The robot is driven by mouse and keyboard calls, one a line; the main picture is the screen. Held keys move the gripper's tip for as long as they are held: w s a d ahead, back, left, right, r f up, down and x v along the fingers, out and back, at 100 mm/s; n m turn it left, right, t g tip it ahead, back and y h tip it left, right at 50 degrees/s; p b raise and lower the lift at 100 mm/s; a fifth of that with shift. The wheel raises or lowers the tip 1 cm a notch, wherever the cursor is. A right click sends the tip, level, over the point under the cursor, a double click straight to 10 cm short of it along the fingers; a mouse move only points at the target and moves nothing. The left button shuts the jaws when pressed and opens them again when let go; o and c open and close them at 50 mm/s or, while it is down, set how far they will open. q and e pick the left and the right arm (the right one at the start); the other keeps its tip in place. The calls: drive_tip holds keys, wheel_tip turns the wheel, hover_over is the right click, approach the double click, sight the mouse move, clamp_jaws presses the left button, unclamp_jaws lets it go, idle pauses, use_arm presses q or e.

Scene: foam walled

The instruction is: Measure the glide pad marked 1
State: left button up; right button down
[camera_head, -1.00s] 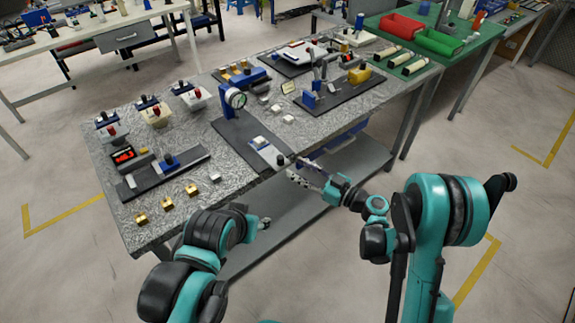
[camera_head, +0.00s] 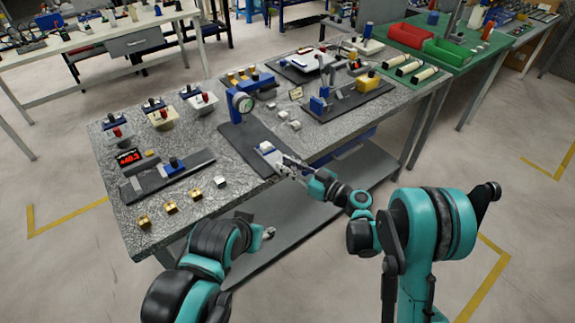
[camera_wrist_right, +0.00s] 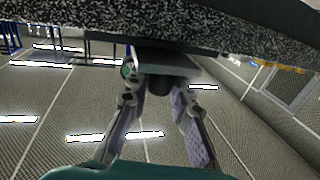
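A dial gauge (camera_head: 245,104) on a blue stand rises from a dark base plate (camera_head: 243,138). A small white block (camera_head: 267,147), which looks like a pad, sits on the pale slide near the plate's front. Other white blocks lie on the table, one (camera_head: 221,182) left of the plate and some (camera_head: 294,126) right of it. No mark 1 is readable. My right gripper (camera_head: 284,165) is at the slide's front end. In the right wrist view, its open fingers (camera_wrist_right: 157,95) stand either side of a dark knob (camera_wrist_right: 159,86). My left gripper (camera_head: 267,232) hangs before the table; its opening is unclear.
The speckled table (camera_head: 190,210) also holds brass blocks (camera_head: 170,207), a red display (camera_head: 128,157), several bins (camera_head: 160,119) and a second dark fixture (camera_head: 350,100). A lower shelf (camera_head: 330,190) lies beneath. A green table (camera_head: 460,58) with red and green trays stands behind right.

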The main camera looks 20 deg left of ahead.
sight(271, 154)
drive_tip(key=w+a, duration=0.3)
drive_tip(key=a, duration=0.1)
drive_tip(key=w+a, duration=0.2)
drive_tip(key=a, duration=0.1)
drive_tip(key=shift+w, duration=0.3)
drive_tip(key=c, duration=1.4)
unclamp_jaws()
drive_tip(key=shift+o, duration=0.2)
drive_tip(key=v, duration=1.2)
